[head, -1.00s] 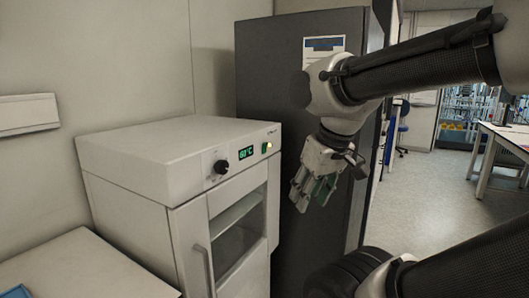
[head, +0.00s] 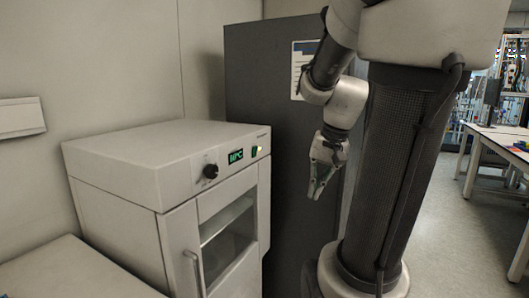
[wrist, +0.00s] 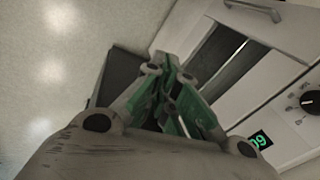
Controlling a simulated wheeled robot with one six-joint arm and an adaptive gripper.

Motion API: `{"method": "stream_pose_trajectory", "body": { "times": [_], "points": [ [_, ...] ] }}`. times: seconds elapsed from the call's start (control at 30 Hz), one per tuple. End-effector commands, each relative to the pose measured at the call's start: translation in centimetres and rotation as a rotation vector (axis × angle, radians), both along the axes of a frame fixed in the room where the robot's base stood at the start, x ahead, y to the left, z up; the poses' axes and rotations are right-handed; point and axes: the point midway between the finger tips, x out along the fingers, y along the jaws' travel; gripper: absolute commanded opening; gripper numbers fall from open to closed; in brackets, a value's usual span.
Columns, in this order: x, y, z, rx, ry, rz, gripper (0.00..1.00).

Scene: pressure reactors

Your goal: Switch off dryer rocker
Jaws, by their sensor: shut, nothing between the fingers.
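The dryer (head: 150,165) is a white cabinet at the left in the head view, with a dark knob (head: 210,171) and a green lit display (head: 236,156) on its front panel. The small rocker (head: 254,151) sits right of the display, with a light spot at its top. My gripper (head: 316,194) is shut and empty, pointing down to the right of the dryer, apart from it. In the wrist view my gripper (wrist: 168,70) points down past the dryer front. The display (wrist: 260,139) and knob (wrist: 307,102) show there at the right; the rocker is not clearly visible.
A dark grey cabinet (head: 262,80) stands right behind the dryer. A pale worktop (head: 70,270) lies at the lower left. A table (head: 500,140) stands far right, with open floor (head: 450,240) before it.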

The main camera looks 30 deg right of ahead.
Motion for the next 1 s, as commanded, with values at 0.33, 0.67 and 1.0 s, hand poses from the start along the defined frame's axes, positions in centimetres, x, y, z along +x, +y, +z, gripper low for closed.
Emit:
{"method": "stream_pose_trajectory", "body": {
  "times": [0.33,0.67,1.0],
  "points": [
    [13.1,-9.6,2.6,0.714,-0.041,-1.109,0.0],
    [18.1,-8.3,7.9,1.112,0.08,-1.512,0.0],
    [18.0,-8.2,7.8,1.127,0.105,-1.554,0.0]
  ]
}}
